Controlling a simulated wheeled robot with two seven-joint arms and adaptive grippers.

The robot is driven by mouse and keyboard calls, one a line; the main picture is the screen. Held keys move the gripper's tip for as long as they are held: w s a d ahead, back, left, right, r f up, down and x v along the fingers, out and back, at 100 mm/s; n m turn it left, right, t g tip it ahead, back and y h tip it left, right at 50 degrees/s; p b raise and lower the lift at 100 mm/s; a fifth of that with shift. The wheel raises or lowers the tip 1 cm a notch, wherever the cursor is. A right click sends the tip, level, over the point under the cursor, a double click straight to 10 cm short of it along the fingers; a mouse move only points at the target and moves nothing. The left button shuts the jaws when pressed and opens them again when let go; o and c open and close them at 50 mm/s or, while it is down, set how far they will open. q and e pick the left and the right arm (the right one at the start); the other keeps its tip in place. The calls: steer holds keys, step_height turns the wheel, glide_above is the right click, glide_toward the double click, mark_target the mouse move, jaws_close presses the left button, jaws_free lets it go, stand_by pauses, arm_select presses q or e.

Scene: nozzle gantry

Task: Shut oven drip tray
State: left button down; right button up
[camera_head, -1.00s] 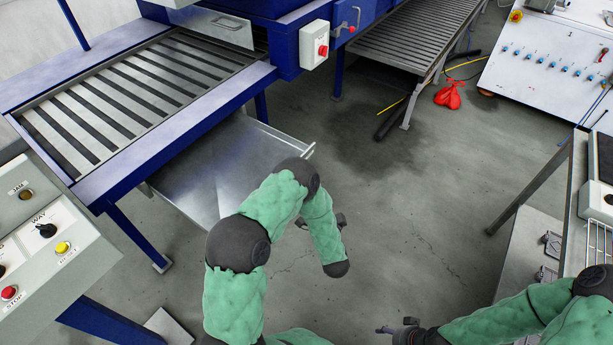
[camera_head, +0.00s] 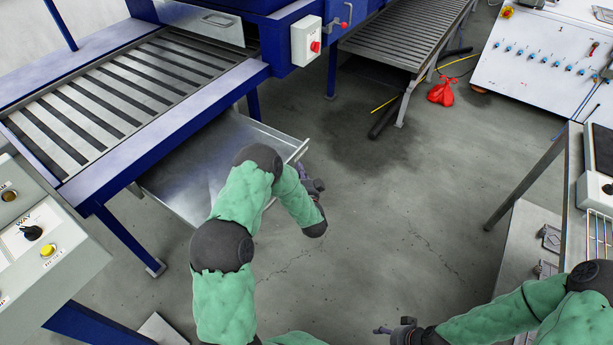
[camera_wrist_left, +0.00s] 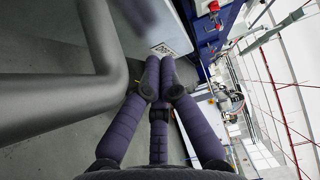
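The drip tray (camera_head: 190,175) is a shallow metal drawer pulled out beneath the blue oven's slatted conveyor in the head view. Its bar handle (camera_head: 299,150) runs along the front edge. My left arm covers part of the tray. My left gripper (camera_head: 314,186) is just in front of the handle and appears apart from it. In the left wrist view its purple fingers (camera_wrist_left: 160,65) come together with nothing seen between them. A thick grey bar (camera_wrist_left: 60,97), apparently the handle, lies close on the left there. My right gripper (camera_head: 390,330) is low in the head view, far from the tray; its opening is unclear.
The slatted conveyor (camera_head: 110,95) and a blue leg (camera_head: 130,240) stand beside the tray. A control panel (camera_head: 35,240) is at the left. Floor (camera_head: 400,210) right of the tray is clear.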

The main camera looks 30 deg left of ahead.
arm_select(q)
steer(key=shift+a, duration=0.3)
arm_select(e)
steer(key=shift+f, duration=0.1)
